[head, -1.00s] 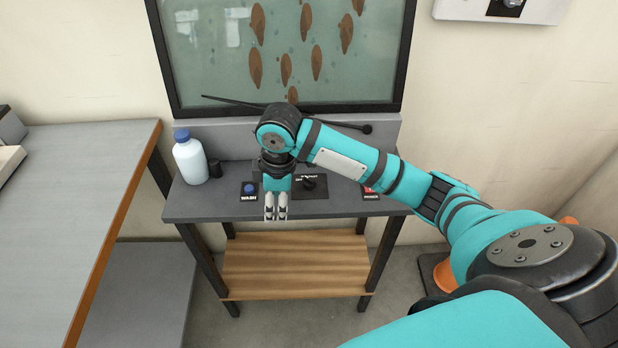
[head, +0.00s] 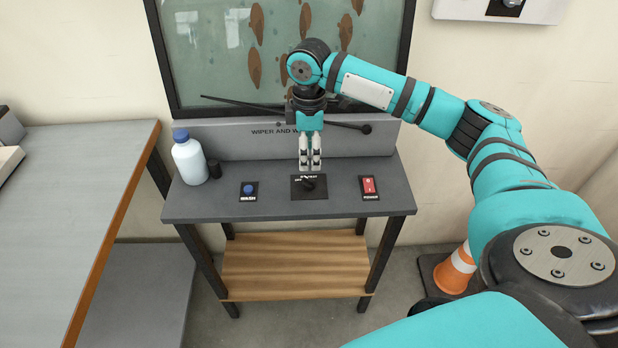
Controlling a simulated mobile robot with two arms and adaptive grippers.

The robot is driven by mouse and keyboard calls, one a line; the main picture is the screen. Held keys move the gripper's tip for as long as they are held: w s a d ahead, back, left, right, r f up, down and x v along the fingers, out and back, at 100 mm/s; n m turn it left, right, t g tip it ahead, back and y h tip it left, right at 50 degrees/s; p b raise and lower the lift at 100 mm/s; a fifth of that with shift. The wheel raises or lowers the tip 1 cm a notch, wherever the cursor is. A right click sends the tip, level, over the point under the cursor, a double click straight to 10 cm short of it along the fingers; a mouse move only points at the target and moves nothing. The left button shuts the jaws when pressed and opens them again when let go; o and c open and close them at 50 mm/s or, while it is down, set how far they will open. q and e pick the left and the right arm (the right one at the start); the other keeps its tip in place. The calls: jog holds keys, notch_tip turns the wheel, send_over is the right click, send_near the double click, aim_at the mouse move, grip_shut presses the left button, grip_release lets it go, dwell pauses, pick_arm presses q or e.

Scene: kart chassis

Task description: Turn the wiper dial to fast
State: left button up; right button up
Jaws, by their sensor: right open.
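The wiper dial (head: 309,185) is a black knob on a dark plate with small white lettering, in the middle of the grey bench top. The lettering is too small to read surely, and I cannot tell which setting the knob points to. My right gripper (head: 310,168) points down just above and behind the dial, its pale fingers close together with a narrow gap, holding nothing. I cannot tell whether the fingertips touch the dial plate. My left gripper is not in view.
A blue wash button (head: 249,190) is left of the dial and a red power switch (head: 369,187) is right of it. A white bottle (head: 190,160) with a blue cap stands at the bench's left. A wiper arm (head: 240,104) crosses the window (head: 200,75) behind. A cone (head: 456,268) stands at right.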

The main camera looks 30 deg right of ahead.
aim_at(309, 179)
notch_tip(309, 179, down, 9)
jog(key=shift+f, duration=0.1)
dwell(0.3)
